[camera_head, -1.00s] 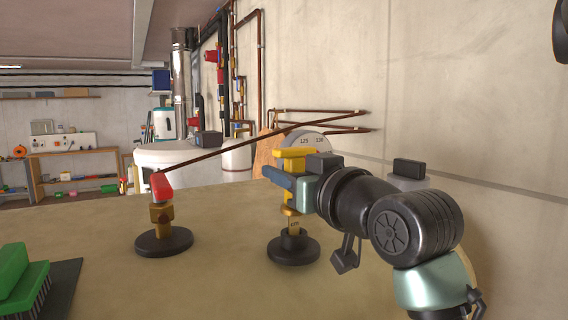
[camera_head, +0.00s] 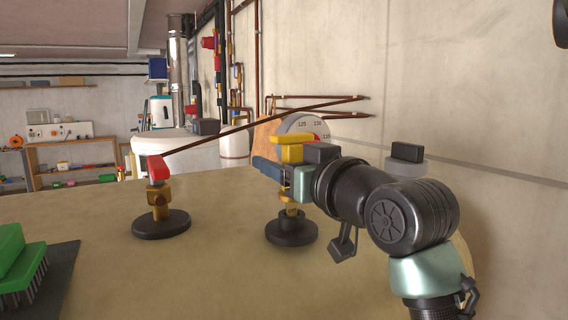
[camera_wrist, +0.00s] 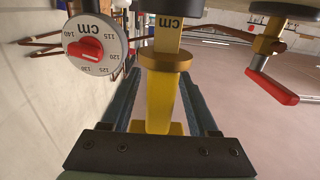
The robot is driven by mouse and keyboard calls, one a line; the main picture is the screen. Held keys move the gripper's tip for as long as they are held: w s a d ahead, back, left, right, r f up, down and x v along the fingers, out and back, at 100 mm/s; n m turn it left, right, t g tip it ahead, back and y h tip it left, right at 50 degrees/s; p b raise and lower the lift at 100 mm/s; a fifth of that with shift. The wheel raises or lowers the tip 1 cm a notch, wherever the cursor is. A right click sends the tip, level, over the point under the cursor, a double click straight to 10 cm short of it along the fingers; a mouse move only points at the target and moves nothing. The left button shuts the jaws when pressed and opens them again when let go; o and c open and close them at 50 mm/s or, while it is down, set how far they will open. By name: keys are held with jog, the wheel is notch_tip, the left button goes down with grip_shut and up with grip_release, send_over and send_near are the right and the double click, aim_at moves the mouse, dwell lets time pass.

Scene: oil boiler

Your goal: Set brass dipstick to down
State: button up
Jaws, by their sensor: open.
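The brass dipstick (camera_head: 289,148) has a yellow cross-handle and stands upright in a round black base (camera_head: 291,231) on the tan top. My gripper (camera_head: 267,168) is at the dipstick, just below the cross-handle in the head view. In the wrist view, which is upside down, the open fingers (camera_wrist: 163,112) lie on either side of the yellow shaft (camera_wrist: 161,98). I cannot tell whether they touch it. A brass collar (camera_wrist: 165,59) and a short strip marked "cm" (camera_wrist: 167,38) show between shaft and base. My gripper hides part of the shaft in the head view.
A red-handled brass valve (camera_head: 158,195) on a black base stands to the left. A round dial (camera_head: 306,126) is behind the dipstick and shows in the wrist view (camera_wrist: 95,45). A green brush (camera_head: 20,268) lies front left. The tan top (camera_head: 205,280) is clear in front.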

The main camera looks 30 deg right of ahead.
jog(key=s+b, duration=0.4)
jog(key=s, duration=0.9)
jog(key=shift+a, duration=0.35)
jog(key=w+a+r+t+y, duration=0.1)
jog(key=w+a+r+t, duration=0.15)
jog(key=a, duration=0.65)
jog(key=w+a+r+t, duration=0.1)
jog(key=a+r+t, duration=0.25)
jog(key=a, duration=0.65)
jog(key=s+a+t, duration=0.3)
jog(key=s+a, duration=0.3)
jog(key=a, duration=0.1)
jog(key=shift+r+n, duration=0.3)
jog(key=shift+r, duration=0.1)
